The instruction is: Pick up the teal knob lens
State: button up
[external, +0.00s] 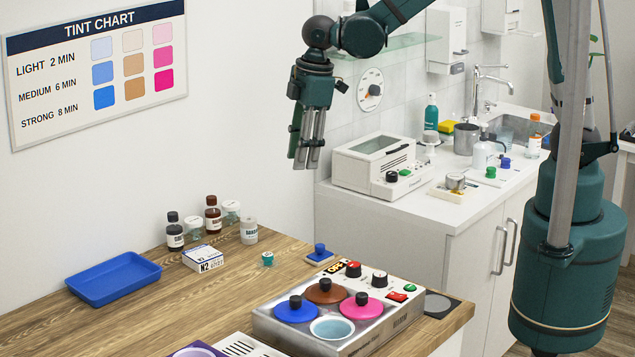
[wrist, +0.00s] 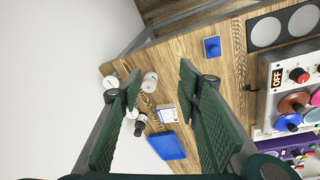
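A small teal piece with a paler top, which looks like the teal knob lens (external: 267,258), stands on the wooden table in the external view, right of the small white box. I cannot make it out in the wrist view; my right-hand finger may hide it. My gripper (external: 306,160) hangs high above the table, fingers pointing down, well apart from the teal piece. In the wrist view my gripper (wrist: 159,82) is open, with its two green pads wide apart and nothing between them but the scene below.
A blue tray (external: 114,278), a white box (external: 202,258), bottles (external: 213,215) and a white jar (external: 249,232) stand left of the teal piece. A blue-knobbed plate (external: 320,254) and a tint heater (external: 340,310) with lidded pots lie right. Bare wood surrounds the teal piece.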

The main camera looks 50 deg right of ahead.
aim_at(267, 255)
jog(key=s+a+f+n, duration=0.1)
jog(key=a+f, duration=0.2)
jog(key=a, duration=0.1)
jog(key=a+f+n+g, duration=0.1)
jog(key=a+f+n, duration=0.1)
jog(key=a+f, duration=0.2)
jog(key=s+a+f+n, duration=0.1)
jog(key=a+f, duration=0.2)
jog(key=a, duration=0.3)
jog(key=shift+s+a+f+h, duration=0.2)
jog(key=shift+s+f+h, duration=0.1)
jog(key=shift+h, duration=0.1)
jog(key=shift+s+a+f+n+g, duration=0.25)
jog(key=shift+a+f+n+g, duration=0.05)
jog(key=shift+a+f, duration=0.15)
jog(key=shift+f, duration=1.25)
jog(key=shift+f, duration=0.1)
jog(key=shift+f+p, duration=0.3)
jog(key=shift+f, duration=2.2)
jog(key=shift+c, duration=0.4)
